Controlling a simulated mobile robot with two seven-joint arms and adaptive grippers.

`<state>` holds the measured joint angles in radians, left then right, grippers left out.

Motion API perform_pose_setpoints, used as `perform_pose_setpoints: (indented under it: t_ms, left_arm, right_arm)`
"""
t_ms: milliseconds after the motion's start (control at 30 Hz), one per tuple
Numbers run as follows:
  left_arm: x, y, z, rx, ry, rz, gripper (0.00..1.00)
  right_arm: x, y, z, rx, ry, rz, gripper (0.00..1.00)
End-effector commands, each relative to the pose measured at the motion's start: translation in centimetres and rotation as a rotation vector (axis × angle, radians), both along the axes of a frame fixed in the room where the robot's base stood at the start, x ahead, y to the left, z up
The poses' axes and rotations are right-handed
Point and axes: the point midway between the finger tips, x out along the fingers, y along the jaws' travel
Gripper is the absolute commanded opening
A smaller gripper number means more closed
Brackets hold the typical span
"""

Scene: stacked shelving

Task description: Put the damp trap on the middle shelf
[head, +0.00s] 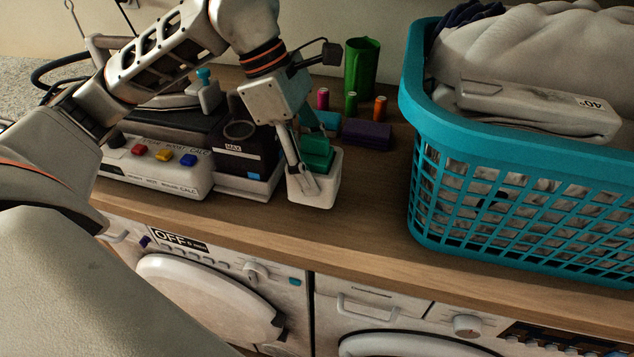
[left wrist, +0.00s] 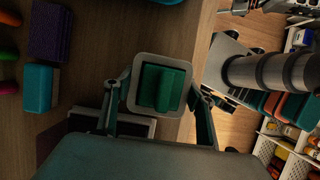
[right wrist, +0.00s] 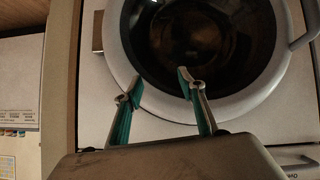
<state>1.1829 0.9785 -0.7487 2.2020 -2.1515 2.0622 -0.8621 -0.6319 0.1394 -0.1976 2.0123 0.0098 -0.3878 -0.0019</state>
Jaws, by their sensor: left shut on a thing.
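The damp trap is a small white tub with a green top (head: 318,178). It is upright, at or just above the wooden counter near its front edge; I cannot tell whether it touches. My left gripper (head: 308,172) is shut on it from above. In the left wrist view, the damp trap (left wrist: 161,88) sits between the two fingers. My right gripper (right wrist: 158,88) is open and empty in front of a round washer door. White shelving (left wrist: 296,150) with items shows at the right of the left wrist view; which level is the middle shelf is unclear.
A turquoise laundry basket (head: 425,150) stands right of the damp trap. A steam iron station (head: 150,175) and black box (head: 245,150) are left. Bare counter separates trap and basket.

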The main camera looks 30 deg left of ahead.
Motion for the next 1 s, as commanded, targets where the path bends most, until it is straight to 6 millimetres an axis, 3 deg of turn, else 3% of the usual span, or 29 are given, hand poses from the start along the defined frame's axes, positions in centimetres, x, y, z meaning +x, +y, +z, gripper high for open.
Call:
perform_pose_setpoints:
  t_ms: [400, 833, 867, 900, 1000]
  left_arm:
    - [0.0, 0.0, -4.4, 0.000, 0.001, 0.000, 0.32]
    - [0.0, 0.0, -5.0, 0.000, -0.001, -0.001, 0.32]
    - [0.0, 0.0, -5.0, 0.000, -0.001, -0.001, 0.57]
    - [0.0, 0.0, -5.0, 0.000, -0.001, -0.001, 0.68]
    - [0.0, 0.0, -4.9, 0.000, -0.001, -0.001, 0.72]
  right_arm:
    - [0.2, -0.1, -0.6, -0.006, -0.001, 0.003, 0.40]
    - [-0.2, 0.0, -0.7, -0.005, 0.004, 0.004, 0.40]
    - [-0.3, 0.0, -0.7, -0.006, 0.005, 0.005, 0.40]
    - [-0.3, 0.0, -0.7, -0.007, 0.006, 0.005, 0.40]
    - [-0.3, 0.0, -0.7, -0.006, 0.006, 0.005, 0.40]
